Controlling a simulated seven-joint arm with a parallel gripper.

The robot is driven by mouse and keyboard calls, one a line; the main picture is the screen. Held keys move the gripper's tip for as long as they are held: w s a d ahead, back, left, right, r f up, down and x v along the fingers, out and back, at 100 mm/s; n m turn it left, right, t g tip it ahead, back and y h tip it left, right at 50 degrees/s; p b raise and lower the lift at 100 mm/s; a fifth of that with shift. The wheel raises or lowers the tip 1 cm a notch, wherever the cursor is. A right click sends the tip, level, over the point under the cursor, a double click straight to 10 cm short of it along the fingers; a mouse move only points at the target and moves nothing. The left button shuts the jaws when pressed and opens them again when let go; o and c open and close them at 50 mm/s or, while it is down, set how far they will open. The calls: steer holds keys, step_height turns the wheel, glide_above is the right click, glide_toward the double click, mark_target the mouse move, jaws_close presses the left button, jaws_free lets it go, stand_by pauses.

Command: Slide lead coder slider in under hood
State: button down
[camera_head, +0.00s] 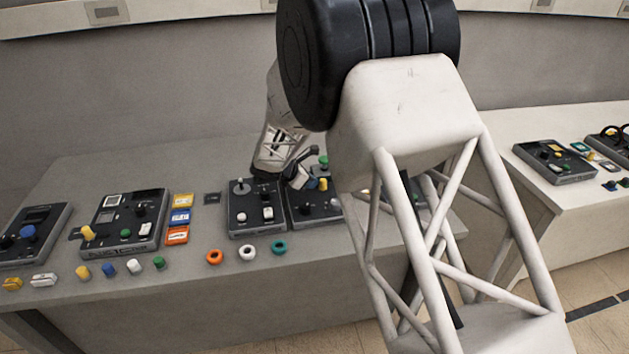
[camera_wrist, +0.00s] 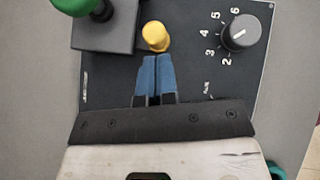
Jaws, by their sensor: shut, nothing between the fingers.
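My gripper (camera_wrist: 155,62) is shut and empty; its two blue fingertips lie together. They point at a yellow knob (camera_wrist: 155,37), touching it or very close to it. The yellow knob stands at the right edge of a raised dark grey block (camera_wrist: 105,32), which may be the hood. A green round knob (camera_wrist: 80,5) tops the block. No label names the lead coder slider; the yellow knob may be it. In the head view, my gripper (camera_head: 311,183) is low over a dark panel, beside the yellow knob (camera_head: 323,184) and green knob (camera_head: 323,162).
A numbered dial (camera_wrist: 238,32) is right of the yellow knob. A second panel (camera_head: 254,210) with a joystick stands to the left. Coloured rings (camera_head: 247,252) lie along the front of the table (camera_head: 200,270). My arm hides the table's right part.

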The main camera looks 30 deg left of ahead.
steer(key=shift+s+a, duration=0.35)
steer(key=shift+s, duration=0.25)
steer(key=shift+s+a, duration=0.35)
steer(key=shift+s, duration=0.2)
steer(key=v, duration=0.9)
steer(key=shift+s+r, duration=0.2)
steer(key=shift+r, duration=0.2)
